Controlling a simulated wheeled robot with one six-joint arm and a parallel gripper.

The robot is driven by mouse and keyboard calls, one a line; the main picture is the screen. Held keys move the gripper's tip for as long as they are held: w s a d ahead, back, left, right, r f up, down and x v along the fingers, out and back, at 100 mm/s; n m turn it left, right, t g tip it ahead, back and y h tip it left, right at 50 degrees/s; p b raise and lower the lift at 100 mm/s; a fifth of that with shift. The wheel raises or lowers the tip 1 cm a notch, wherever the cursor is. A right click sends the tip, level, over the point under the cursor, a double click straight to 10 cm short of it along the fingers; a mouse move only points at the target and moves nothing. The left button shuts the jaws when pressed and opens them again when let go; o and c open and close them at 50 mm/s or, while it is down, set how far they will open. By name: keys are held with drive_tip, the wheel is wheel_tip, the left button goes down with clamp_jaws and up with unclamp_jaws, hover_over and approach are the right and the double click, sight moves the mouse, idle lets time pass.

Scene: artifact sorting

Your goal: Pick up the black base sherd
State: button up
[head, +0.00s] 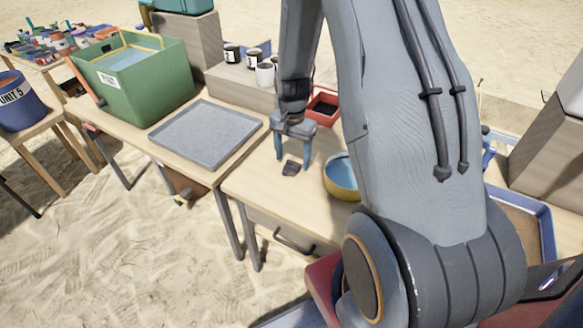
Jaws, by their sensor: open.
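The black base sherd (292,168) is a small dark piece lying flat on the wooden table (262,190), left of a bowl. My gripper (292,167) points down over it with its two blue-grey fingers spread apart. One finger is to the left of the sherd and the other to its right. Nothing is between the fingers higher up. I cannot tell exactly how far the fingertips are above the tabletop.
A yellow bowl with blue inside (341,190) stands close to the right finger, partly hidden by my arm. A red tray (323,106) is behind. An empty grey tray (207,150) and a green crate (150,95) are left. Mugs (265,75) stand on a block at the back.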

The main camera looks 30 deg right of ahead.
sight(292, 167)
drive_tip(key=shift+f, duration=0.95)
drive_tip(key=c, duration=1.1)
drive_tip(key=shift+r, duration=0.1)
wheel_tip(292, 167, up, 10)
drive_tip(key=shift+f+b, duration=0.1)
drive_tip(key=shift+b, duration=0.45)
